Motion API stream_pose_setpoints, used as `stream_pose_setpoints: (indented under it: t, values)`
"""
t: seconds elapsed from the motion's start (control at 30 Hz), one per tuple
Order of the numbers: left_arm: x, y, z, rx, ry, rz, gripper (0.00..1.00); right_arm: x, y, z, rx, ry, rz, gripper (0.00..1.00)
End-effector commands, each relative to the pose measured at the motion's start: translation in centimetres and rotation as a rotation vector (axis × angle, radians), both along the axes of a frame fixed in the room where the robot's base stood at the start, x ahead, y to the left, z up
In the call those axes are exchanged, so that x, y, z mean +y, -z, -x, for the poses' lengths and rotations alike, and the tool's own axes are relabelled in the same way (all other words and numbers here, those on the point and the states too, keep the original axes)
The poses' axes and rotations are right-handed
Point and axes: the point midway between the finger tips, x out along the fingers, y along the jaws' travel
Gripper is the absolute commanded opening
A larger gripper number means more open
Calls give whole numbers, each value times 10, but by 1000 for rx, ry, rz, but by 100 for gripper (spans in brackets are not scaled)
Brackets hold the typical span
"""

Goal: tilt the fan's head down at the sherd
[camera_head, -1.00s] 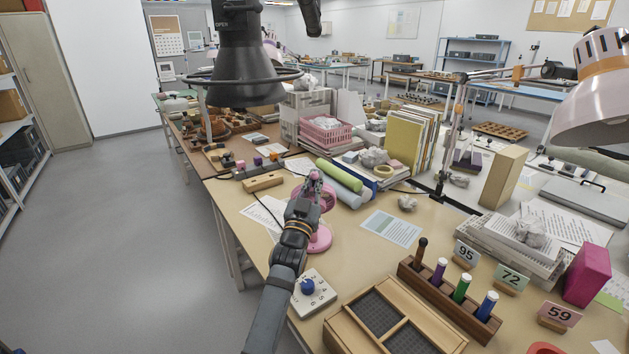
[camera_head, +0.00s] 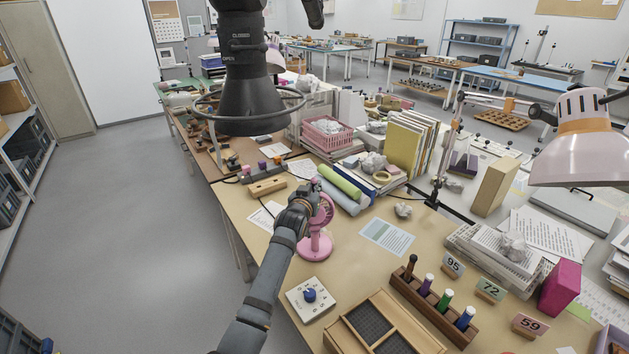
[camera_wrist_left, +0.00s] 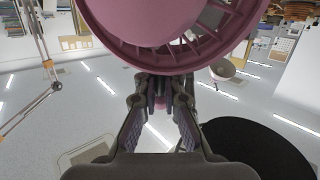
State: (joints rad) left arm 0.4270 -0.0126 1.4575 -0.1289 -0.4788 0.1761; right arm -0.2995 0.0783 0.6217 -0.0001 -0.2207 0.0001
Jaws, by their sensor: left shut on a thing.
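The pink desk fan stands on the table, its round base (camera_head: 315,248) flat on the surface and its head (camera_head: 325,211) partly hidden by my left gripper (camera_head: 306,196). In the left wrist view the fan's pink head and slotted guard (camera_wrist_left: 165,28) fill the top middle. My left gripper's fingers (camera_wrist_left: 160,98) are closed just below the guard, on a part of the fan's head that they mostly hide. I cannot pick out the sherd for certain. My right gripper is in neither view now.
A dial box (camera_head: 310,295) sits in front of the fan. Green and grey rolls (camera_head: 338,181) lie behind it, and a printed sheet (camera_head: 387,237) lies to its right. A pen rack (camera_head: 432,300) and wooden tray (camera_head: 345,335) stand nearer. A black hood (camera_head: 250,95) hangs above.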

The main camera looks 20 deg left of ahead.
Motion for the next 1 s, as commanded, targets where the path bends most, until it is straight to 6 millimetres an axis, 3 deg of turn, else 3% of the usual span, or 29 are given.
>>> stream_pose_setpoints:
  t: [0.47,0.5,0.67,1.0]
  values:
    - [1,-2,-2,9,0,5,0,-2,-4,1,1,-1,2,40]
    - [1,-2,-2,9,0,5,11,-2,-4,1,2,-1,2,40]
    - [1,-1,-1,10,0,5,31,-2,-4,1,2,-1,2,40]
    - [0,0,2,12,0,6,31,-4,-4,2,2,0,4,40]
